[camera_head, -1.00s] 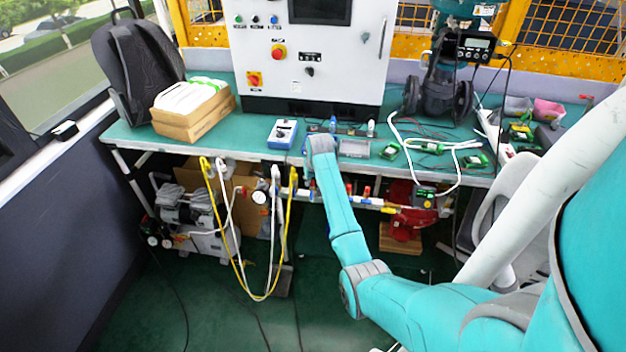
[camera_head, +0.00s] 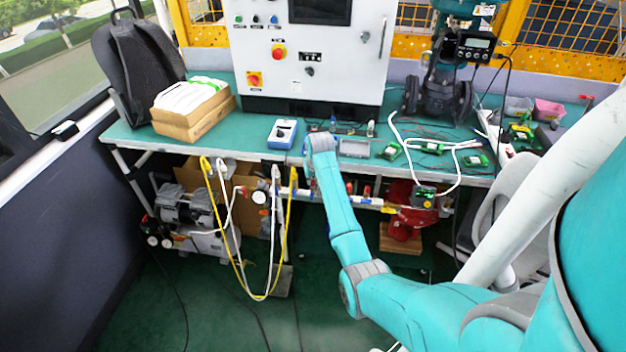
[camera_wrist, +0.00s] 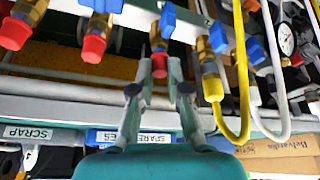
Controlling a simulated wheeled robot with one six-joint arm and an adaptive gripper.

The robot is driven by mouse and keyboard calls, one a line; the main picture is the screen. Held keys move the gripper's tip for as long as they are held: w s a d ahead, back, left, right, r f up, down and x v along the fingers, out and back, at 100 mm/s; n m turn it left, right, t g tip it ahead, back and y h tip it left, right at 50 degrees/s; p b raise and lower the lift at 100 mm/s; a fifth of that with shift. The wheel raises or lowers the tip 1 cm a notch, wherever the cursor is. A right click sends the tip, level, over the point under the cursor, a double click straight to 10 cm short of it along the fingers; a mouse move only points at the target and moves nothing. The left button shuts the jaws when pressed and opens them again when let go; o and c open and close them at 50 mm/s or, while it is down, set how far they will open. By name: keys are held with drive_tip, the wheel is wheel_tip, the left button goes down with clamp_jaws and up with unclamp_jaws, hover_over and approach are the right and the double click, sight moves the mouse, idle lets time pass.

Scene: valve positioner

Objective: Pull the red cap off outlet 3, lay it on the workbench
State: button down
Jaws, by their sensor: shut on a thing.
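In the wrist view, my gripper (camera_wrist: 160,72) is shut on a red cap (camera_wrist: 159,66), with one finger on each side of it. The cap sits at the end of a brass outlet (camera_wrist: 157,39) with a blue valve handle beside it. No gap shows between cap and outlet. No outlet number is readable. In the head view, my arm reaches to the front edge of the workbench (camera_head: 225,133), and my gripper and the held cap are hidden there. The workbench has a green top.
Two more red caps, one on the far left (camera_wrist: 15,33) and one nearer (camera_wrist: 93,48), sit on neighbouring outlets. A yellow hose (camera_wrist: 241,75) hangs close to the right. On the bench stand a blue-and-white device (camera_head: 282,134) and a cardboard box (camera_head: 195,122); bare top lies between them.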

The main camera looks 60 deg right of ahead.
sight(313, 181)
drive_tip(key=shift+r, duration=0.9)
idle(0.8)
drive_tip(key=shift+r, duration=1.9)
